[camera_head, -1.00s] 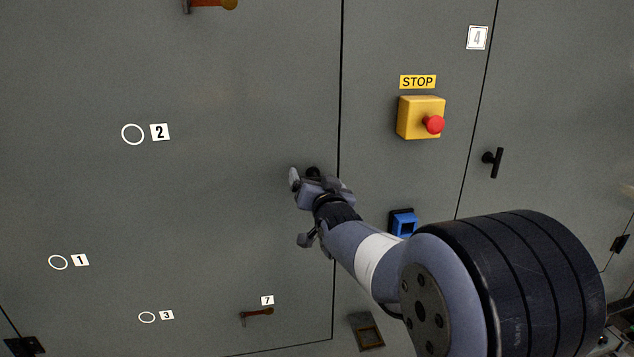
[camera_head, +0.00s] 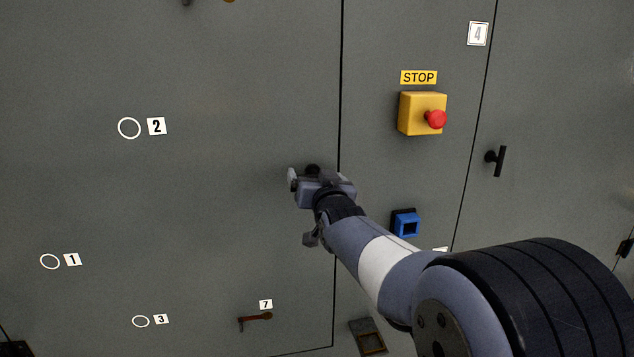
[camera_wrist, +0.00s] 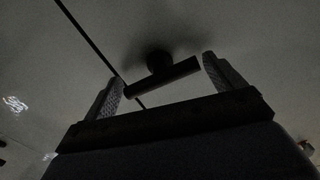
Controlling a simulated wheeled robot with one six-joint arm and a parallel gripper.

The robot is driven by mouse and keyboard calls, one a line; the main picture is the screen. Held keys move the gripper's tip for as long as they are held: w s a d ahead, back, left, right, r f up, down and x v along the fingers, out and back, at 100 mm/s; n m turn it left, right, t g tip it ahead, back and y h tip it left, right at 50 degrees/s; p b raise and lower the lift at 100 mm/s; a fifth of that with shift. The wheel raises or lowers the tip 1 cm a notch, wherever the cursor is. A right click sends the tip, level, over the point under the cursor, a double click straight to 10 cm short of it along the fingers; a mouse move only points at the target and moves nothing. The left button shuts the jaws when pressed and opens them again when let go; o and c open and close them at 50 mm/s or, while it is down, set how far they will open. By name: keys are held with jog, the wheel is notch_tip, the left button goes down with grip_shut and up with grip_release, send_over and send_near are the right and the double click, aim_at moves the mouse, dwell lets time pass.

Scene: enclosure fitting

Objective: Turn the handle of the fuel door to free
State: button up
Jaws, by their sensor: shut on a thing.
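A dark T-shaped handle (camera_wrist: 165,75) is mounted on a grey door (camera_head: 230,200), close to the door's right-hand seam. My gripper (camera_head: 314,180) is at this handle in the head view and covers most of it; only a dark round part (camera_head: 312,170) shows. In the wrist view the handle's bar lies tilted, its right end higher, between the two fingers of my gripper (camera_wrist: 165,82). No lettering naming the fuel door is readable.
A yellow stop box with a red button (camera_head: 435,118) is up and right of my gripper. A blue square fitting (camera_head: 405,224) sits beside my forearm. Another black handle (camera_head: 496,160) is on the right door. A reddish-brown handle (camera_head: 255,319) is below, under label 7.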

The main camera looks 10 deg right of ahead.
jog(key=o, duration=0.7)
jog(key=shift+s, duration=0.1)
jog(key=s+b, duration=0.3)
jog(key=s, duration=0.7)
jog(key=shift+s, duration=0.3)
jog(key=shift+w+p, duration=1.55)
jog(key=shift+w, duration=3.9)
